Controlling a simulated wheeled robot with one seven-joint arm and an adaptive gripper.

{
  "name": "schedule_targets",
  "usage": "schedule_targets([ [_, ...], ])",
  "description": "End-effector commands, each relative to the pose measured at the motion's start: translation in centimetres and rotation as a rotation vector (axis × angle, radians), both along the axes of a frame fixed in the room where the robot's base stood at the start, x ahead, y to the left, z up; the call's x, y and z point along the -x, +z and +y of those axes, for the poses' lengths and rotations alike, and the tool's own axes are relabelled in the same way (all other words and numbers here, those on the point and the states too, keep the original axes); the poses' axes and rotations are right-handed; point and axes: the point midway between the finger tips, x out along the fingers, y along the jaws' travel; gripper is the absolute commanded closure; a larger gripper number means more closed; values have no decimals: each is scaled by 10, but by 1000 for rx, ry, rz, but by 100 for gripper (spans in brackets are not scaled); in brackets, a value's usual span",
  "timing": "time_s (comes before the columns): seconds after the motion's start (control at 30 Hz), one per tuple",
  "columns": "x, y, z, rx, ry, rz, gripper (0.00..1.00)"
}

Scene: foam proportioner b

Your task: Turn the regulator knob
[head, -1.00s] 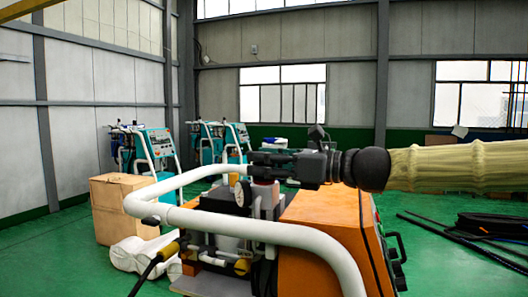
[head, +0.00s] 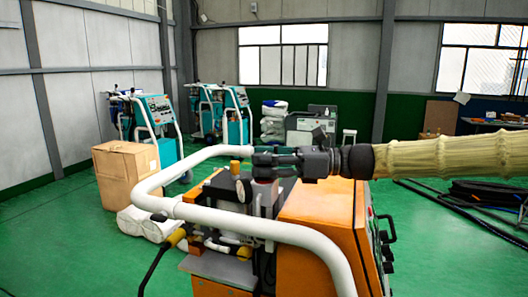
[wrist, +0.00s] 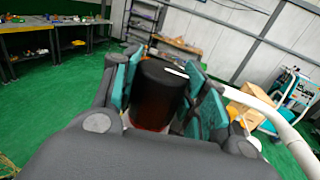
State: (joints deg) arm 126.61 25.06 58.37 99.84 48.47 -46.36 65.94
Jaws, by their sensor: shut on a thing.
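The regulator knob (wrist: 158,92) is a dark, upright cylinder with a short white line on its top, tilted in the wrist view. My gripper (wrist: 160,80) has a teal-padded finger on each side of it and is shut on it. In the head view my gripper (head: 262,162) reaches in from the right at the top of the orange machine (head: 318,212). The fingers mostly hide the knob there; a reddish part shows just below them.
A thick white tube handle (head: 240,228) bends around the machine's front and left side, close to my gripper. A cardboard box (head: 125,172) and teal machines (head: 155,125) stand behind at left. Dark rods (head: 450,212) lie on the green floor at right.

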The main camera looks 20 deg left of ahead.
Motion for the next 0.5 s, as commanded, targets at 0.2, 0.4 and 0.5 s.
schedule_targets([
  [0.2,-1,3,0,-2,42,0,80],
  [0.4,-1,2,0,-2,58,0,80],
  [0.5,-1,2,0,-2,60,0,80],
])
